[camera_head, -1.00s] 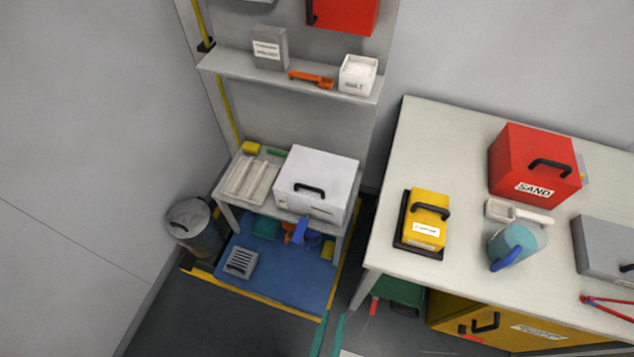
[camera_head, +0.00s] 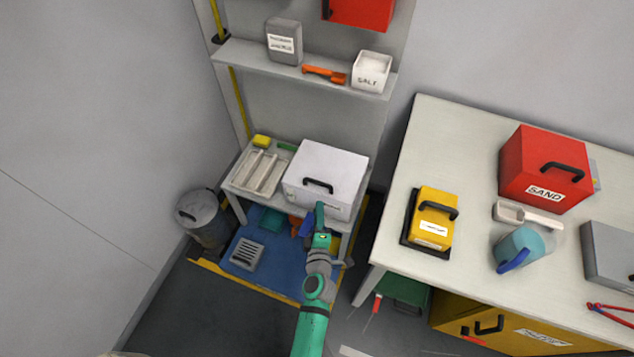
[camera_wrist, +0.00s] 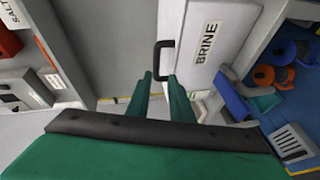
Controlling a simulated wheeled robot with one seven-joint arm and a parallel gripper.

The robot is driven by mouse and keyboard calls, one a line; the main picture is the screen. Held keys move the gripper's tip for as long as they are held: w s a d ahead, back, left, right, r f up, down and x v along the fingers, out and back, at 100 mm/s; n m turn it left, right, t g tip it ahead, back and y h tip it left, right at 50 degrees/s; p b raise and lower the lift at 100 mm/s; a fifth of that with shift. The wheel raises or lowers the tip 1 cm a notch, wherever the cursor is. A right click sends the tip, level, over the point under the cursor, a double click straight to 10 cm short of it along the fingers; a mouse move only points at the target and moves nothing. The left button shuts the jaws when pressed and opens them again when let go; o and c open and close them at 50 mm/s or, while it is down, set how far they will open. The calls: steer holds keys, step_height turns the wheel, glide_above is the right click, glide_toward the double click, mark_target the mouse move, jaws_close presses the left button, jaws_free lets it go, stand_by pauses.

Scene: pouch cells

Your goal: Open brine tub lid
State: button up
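The brine tub (camera_head: 327,177) is a white box with a black handle (camera_head: 318,185) on its front, standing on a small table; its top looks closed. In the wrist view the tub (camera_wrist: 225,30) carries a BRINE label, and its black handle (camera_wrist: 161,58) lies just beyond my fingertips. My gripper (camera_wrist: 162,82) has two green fingers that stand apart with a gap between them, one fingertip close to the handle. In the head view my gripper (camera_head: 320,212) is in front of the tub, just below the handle. Whether a finger touches the handle cannot be told.
A tray (camera_head: 258,173) and a yellow sponge (camera_head: 261,141) sit left of the tub. A shelf (camera_head: 240,57) with a salt box (camera_head: 370,73) hangs above. A workbench (camera_head: 400,215) with a red sand box (camera_head: 543,165) stands right. A bin (camera_head: 202,219) is at left.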

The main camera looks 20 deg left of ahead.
mark_target(317, 181)
steer(key=shift+n+y, duration=0.3)
steer(key=shift+n, duration=0.4)
steer(key=x, duration=1.2)
steer(key=shift+w+a+r, duration=0.2)
steer(key=shift+w, duration=0.15)
steer(key=shift+c, duration=0.7)
jaws_close()
